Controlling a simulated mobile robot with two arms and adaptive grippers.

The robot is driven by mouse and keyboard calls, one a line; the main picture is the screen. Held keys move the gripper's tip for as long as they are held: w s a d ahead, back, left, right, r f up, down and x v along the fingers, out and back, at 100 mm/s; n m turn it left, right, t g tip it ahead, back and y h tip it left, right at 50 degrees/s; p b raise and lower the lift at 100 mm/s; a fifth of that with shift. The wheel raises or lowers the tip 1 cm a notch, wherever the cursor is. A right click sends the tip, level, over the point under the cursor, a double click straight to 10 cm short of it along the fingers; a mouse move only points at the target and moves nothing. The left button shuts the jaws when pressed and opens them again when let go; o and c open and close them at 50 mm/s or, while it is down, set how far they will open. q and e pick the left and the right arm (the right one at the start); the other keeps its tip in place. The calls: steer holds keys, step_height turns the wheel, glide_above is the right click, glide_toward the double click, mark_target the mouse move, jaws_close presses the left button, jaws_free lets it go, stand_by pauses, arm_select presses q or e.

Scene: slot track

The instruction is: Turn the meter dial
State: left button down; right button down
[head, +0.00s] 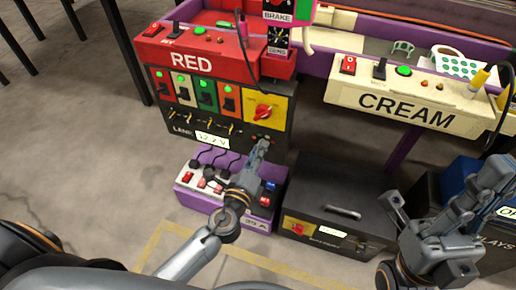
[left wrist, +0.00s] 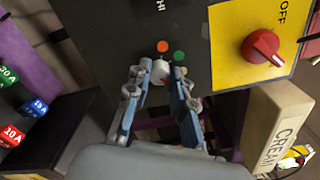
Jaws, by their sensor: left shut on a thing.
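The dial (left wrist: 160,72) is a small pale round knob with a red mark, on the dark LANE panel (head: 248,128), between an orange and a green dot. My left gripper (head: 263,146) reaches the panel's lower right; its fingers hide the dial in the head view. In the left wrist view my left gripper (left wrist: 160,78) is shut on the dial, one finger on each side. A white meter readout (head: 212,140) shows 12.2 V on the same panel. My right gripper (head: 446,190) is open and empty at the lower right.
A red knob (head: 264,111) on a yellow plate sits just above my left gripper. A purple fuse box (head: 268,212) stands below it. A dark case (head: 330,205) with a handle is to the right, under the CREAM console (head: 405,95).

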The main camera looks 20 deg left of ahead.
arm_select(q)
steer(key=shift+d+m+p, duration=0.1)
steer(key=shift+m+p, duration=0.3)
steer(key=shift+m, duration=1)
steer(key=c, duration=1.2)
jaws_free()
steer(key=shift+o, duration=0.2)
steer(key=s, duration=1.2)
steer(key=shift+a, duration=0.2)
